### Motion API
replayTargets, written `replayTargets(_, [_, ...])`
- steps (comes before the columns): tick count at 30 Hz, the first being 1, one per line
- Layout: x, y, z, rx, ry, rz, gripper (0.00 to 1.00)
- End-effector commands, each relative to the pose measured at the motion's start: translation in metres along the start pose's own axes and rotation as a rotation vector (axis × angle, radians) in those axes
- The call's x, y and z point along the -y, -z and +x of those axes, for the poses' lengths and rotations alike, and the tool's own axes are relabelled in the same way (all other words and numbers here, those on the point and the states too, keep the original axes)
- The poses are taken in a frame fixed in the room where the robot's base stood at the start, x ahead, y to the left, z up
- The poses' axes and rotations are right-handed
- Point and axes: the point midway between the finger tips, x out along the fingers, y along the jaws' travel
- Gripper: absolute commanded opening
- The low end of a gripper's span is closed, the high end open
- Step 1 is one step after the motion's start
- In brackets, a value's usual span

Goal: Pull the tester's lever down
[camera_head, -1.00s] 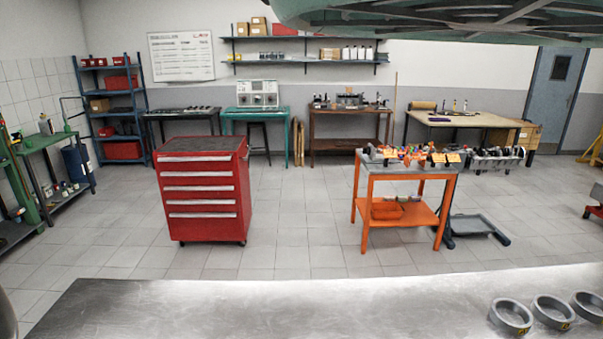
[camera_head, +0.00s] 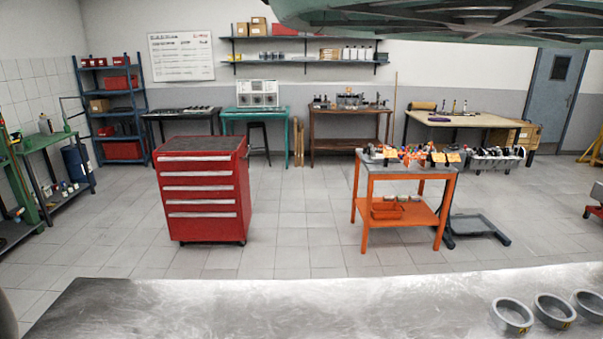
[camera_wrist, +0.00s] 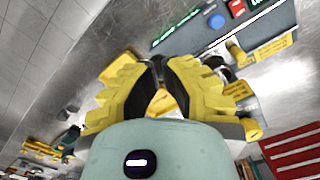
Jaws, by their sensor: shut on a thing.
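In the wrist view, my gripper (camera_wrist: 160,72) has yellow ribbed fingers with dark pads, drawn together at the tips. It is shut on what I take to be the tester's lever, which is mostly hidden between the pads. The tester (camera_wrist: 207,36) is a grey housing at the upper right, just beyond the fingers. Neither the tester nor my gripper shows clearly in the head view.
A metal bench top (camera_head: 300,305) with several grey rings (camera_head: 511,316) fills the head view's near edge. Beyond it stand a red drawer cabinet (camera_head: 204,190) and an orange cart (camera_head: 405,211), with open floor between. Yellow parts (camera_wrist: 40,150) lie lower left in the wrist view.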

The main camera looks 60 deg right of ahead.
Motion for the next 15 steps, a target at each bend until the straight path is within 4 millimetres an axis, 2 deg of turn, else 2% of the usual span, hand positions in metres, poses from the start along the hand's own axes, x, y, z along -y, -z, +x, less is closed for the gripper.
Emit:
replayTargets(1, [0.002,0.001,-0.008,-0.001,0.005,0.003,0.0])
replayTargets(15, [0.002,0.002,-0.044,-0.001,0.002,0.002,0.0])
